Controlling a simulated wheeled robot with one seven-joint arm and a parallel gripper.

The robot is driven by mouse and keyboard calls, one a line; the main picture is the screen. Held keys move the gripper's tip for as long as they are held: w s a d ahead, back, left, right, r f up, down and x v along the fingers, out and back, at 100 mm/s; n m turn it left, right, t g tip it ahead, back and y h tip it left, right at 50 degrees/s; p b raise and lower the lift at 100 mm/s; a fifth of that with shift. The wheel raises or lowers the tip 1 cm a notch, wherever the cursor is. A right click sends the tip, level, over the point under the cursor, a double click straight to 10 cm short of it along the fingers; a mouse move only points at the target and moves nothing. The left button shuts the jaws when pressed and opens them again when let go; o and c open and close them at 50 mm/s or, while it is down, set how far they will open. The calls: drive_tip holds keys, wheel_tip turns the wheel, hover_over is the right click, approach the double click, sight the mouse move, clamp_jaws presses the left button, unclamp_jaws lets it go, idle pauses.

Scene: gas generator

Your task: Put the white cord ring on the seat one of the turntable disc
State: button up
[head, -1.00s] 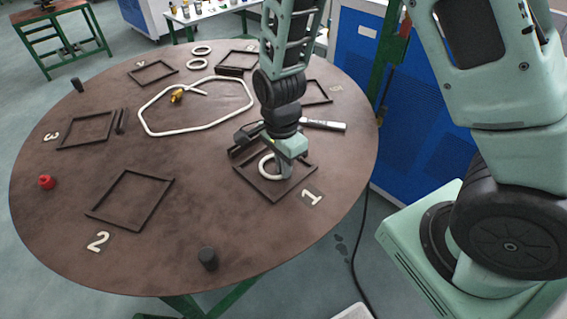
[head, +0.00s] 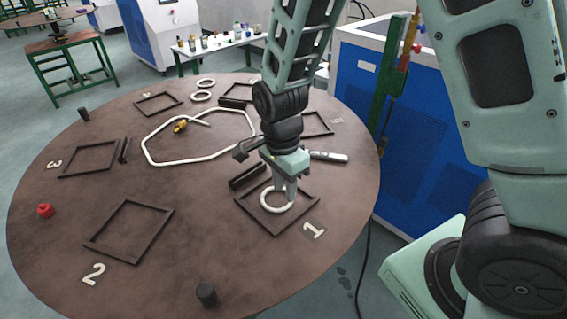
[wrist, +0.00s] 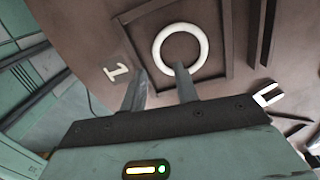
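The white cord ring (head: 264,203) lies flat inside the dark square frame of seat one (head: 254,219), beside the white numeral 1 (head: 313,231) on the brown turntable disc (head: 190,235). In the wrist view the ring (wrist: 157,49) is whole and round within the frame, away from its sides. My gripper (head: 285,198) is low over the ring's right part. In the wrist view its two fingers (wrist: 158,84) are apart with nothing gripped between them. One fingertip overlaps the ring's near edge; I cannot tell whether it touches.
A dark bar (head: 248,176) stands behind seat one, and a silver-and-black tool (head: 328,156) lies beyond it. A black peg (head: 206,294) stands near the front edge.

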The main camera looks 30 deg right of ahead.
sight(283, 206)
wheel_tip(283, 206, up, 8)
drive_tip(key=s+a+r+n, duration=0.1)
drive_tip(key=s+a+n, duration=0.2)
drive_tip(key=s+n, duration=0.5)
drive_tip(key=s+a+r+n, duration=0.2)
drive_tip(key=s+a+n, duration=0.2)
drive_tip(key=s+n, duration=0.5)
drive_tip(key=n, duration=0.6)
drive_tip(key=shift+s+r+n+t+y+b, duration=0.2)
drive_tip(key=shift+s+n+t+y+b, duration=0.1)
drive_tip(key=shift+t+y, duration=0.1)
drive_tip(key=shift+w+f+b, duration=0.1)
drive_tip(key=shift+f+b, duration=0.3)
drive_tip(key=shift+b, duration=0.05)
